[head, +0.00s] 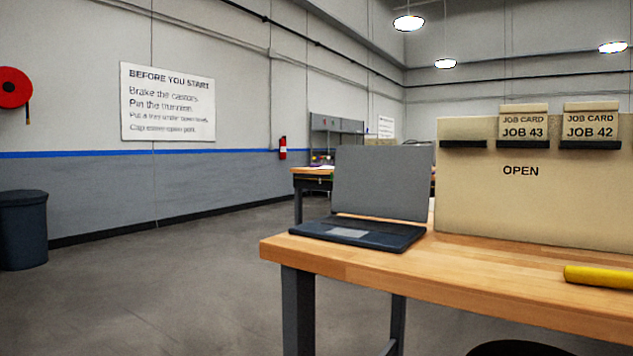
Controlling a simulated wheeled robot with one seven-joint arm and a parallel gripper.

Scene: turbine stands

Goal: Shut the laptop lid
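The laptop (358,232) sits at the left end of a wooden workbench in the head view. Its lid (382,183) is open and stands up, leaning slightly back, with a plain grey screen facing me. Its dark base lies flat on the bench, with a lighter touchpad (347,233) near the front edge. My gripper is not in view.
The workbench (450,270) has a tan board (530,180) behind it, marked OPEN, with two job cards. A yellow tool or tube (600,277) lies at the right. Bare floor (160,290) spreads left. A dark bin (23,230) stands by the wall.

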